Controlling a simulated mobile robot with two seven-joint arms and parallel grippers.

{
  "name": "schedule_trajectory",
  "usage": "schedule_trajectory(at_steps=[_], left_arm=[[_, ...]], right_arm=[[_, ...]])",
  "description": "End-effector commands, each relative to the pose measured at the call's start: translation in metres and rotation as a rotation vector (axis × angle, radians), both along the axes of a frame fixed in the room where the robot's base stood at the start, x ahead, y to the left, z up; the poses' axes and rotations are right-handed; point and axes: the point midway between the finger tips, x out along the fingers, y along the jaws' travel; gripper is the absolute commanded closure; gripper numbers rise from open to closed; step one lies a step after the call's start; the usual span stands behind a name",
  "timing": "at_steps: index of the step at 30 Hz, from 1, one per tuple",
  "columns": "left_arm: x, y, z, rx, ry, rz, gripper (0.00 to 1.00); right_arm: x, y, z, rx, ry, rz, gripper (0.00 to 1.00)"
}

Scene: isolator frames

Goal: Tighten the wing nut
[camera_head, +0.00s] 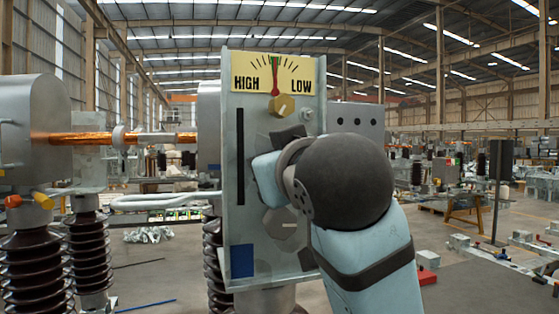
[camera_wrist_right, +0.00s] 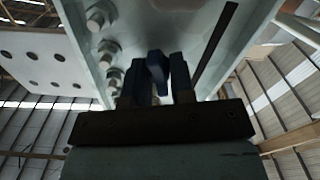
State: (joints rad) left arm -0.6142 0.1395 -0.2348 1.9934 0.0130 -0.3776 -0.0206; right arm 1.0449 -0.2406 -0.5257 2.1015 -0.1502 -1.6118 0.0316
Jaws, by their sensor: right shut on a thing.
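A metal panel (camera_head: 236,240) stands upright in the head view, with a yellow HIGH–LOW gauge (camera_head: 250,70) at its top. The gauge needle (camera_head: 275,75) points nearly straight up, around mid-scale. My right arm reaches in from the lower right and covers much of the panel's middle. In the right wrist view, the two dark fingers of my right gripper (camera_wrist_right: 157,76) are closed around a dark blue piece (camera_wrist_right: 157,66), which appears to be the wing nut, against the panel face. Its threads are hidden. My left gripper is in neither view.
A brass hex piece (camera_head: 283,106) sits below the gauge, and a grey hex piece (camera_head: 283,224) sits lower on the panel. Several bolts (camera_wrist_right: 107,50) line the panel in the wrist view. Brown ribbed insulators (camera_head: 35,270) stand at the left.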

Motion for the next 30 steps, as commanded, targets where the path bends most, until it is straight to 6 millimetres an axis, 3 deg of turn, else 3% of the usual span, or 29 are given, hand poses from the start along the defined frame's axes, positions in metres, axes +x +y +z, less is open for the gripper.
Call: schedule_trajectory(at_steps=[9,26,27,30], left_arm=[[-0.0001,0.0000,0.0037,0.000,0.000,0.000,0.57],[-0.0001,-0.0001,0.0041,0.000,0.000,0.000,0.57],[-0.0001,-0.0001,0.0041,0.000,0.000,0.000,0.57],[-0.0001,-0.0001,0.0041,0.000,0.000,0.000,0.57]], right_arm=[[0.0001,-0.0006,0.0009,0.129,0.041,0.000,1.00],[0.0000,-0.0006,0.0008,0.157,0.049,0.001,1.00],[0.0000,-0.0007,0.0008,0.157,0.049,0.001,0.73],[0.0000,-0.0006,0.0008,0.157,0.049,0.001,0.55]])
